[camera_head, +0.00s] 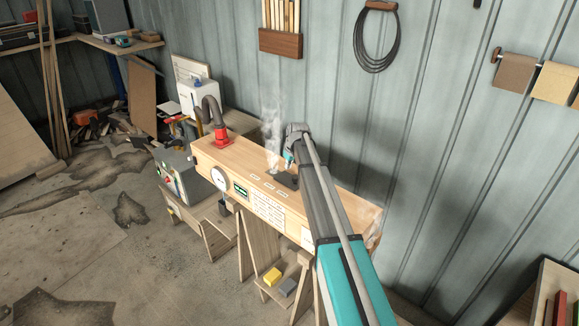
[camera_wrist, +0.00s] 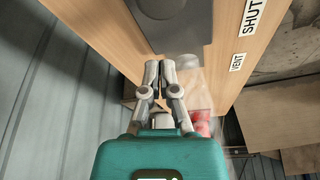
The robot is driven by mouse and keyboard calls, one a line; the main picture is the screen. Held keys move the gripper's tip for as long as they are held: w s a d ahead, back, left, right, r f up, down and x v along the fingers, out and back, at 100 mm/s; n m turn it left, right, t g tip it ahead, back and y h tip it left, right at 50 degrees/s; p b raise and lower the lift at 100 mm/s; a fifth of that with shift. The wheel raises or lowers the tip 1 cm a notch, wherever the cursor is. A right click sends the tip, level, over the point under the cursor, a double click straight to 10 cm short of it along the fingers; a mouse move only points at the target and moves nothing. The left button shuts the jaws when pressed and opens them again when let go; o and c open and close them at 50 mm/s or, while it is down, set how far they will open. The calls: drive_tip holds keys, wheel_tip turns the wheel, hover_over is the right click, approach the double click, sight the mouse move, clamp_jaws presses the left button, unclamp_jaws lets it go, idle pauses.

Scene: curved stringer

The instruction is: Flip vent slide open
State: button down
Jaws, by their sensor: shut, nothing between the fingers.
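The vent slide is a dark grey plate (camera_wrist: 190,30) on top of a long wooden box (camera_head: 235,158). In the head view the dark slide (camera_head: 287,180) is partly hidden by my arm. White steam (camera_head: 271,135) rises beside it. In the wrist view labels reading SHUT (camera_wrist: 251,17) and VENT (camera_wrist: 237,62) lie along the box top, with the plate beside the SHUT label. My gripper (camera_wrist: 160,66) is shut and empty, its fingertips close to the plate's near end. I cannot tell whether they touch it. In the head view my gripper (camera_head: 288,160) is small and partly hidden.
A red fitting with a grey hose (camera_head: 220,133) stands at the box's left end; a red part (camera_wrist: 202,122) also shows in the wrist view. A gauge (camera_head: 219,178) is on the box's front. The metal wall (camera_head: 340,100) runs close behind the box.

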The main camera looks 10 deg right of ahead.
drive_tip(key=p+v, duration=0.7)
drive_tip(key=v, duration=0.1)
drive_tip(key=shift+r, duration=0.2)
idle(0.5)
drive_tip(key=s+a+f+m+g+b, duration=0.1)
drive_tip(key=s+f+b, duration=0.3)
drive_tip(key=s, duration=0.9)
drive_tip(key=s+a+f+m+g+h+b, duration=0.1)
drive_tip(key=s+f+b, duration=0.4)
drive_tip(key=s, duration=0.8)
drive_tip(key=s+a+f+m+g+b, duration=0.1)
drive_tip(key=s+f, duration=0.5)
drive_tip(key=s, duration=0.7)
drive_tip(key=a+m+b, duration=0.1)
drive_tip(key=a+b, duration=0.1)
drive_tip(key=b, duration=0.1)
drive_tip(key=shift+g+b, duration=0.3)
drive_tip(key=shift+b, duration=0.05)
